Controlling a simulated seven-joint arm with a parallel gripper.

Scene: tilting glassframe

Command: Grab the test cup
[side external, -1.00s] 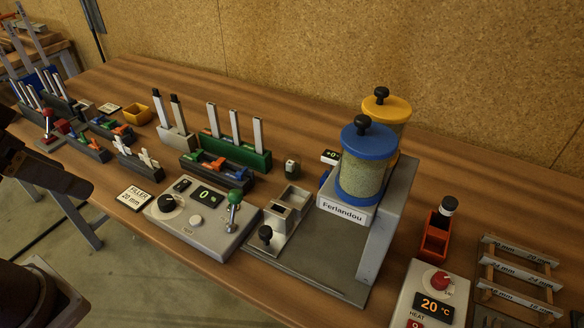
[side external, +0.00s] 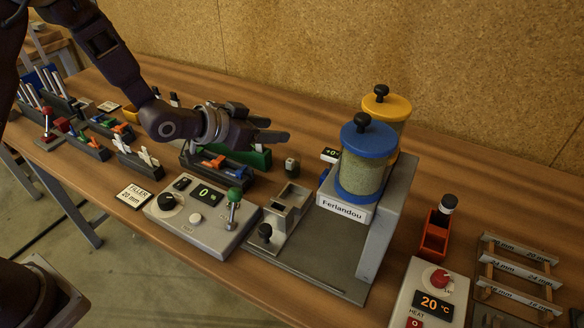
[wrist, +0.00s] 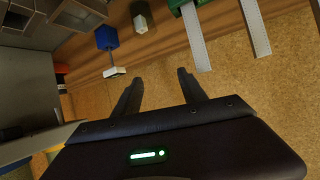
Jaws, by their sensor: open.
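A small dark cup with a pale mark (side external: 292,165), which looks like the test cup, stands upright on the bench left of the Ferlandou dispenser. It also shows near the top of the wrist view as a dark cylinder (wrist: 142,16). My gripper (side external: 278,130) is in the air above and behind the green rack, up and left of the cup, its fingers pointing right. In the wrist view my gripper (wrist: 160,76) has its fingers spread with nothing between them, and the cup lies beyond the fingertips, apart from them.
The Ferlandou dispenser (side external: 345,211) with blue-lidded and yellow-lidded jars stands right of the cup. A control box (side external: 200,222) with a green-knobbed lever stands in front. Bench behind the cup is clear.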

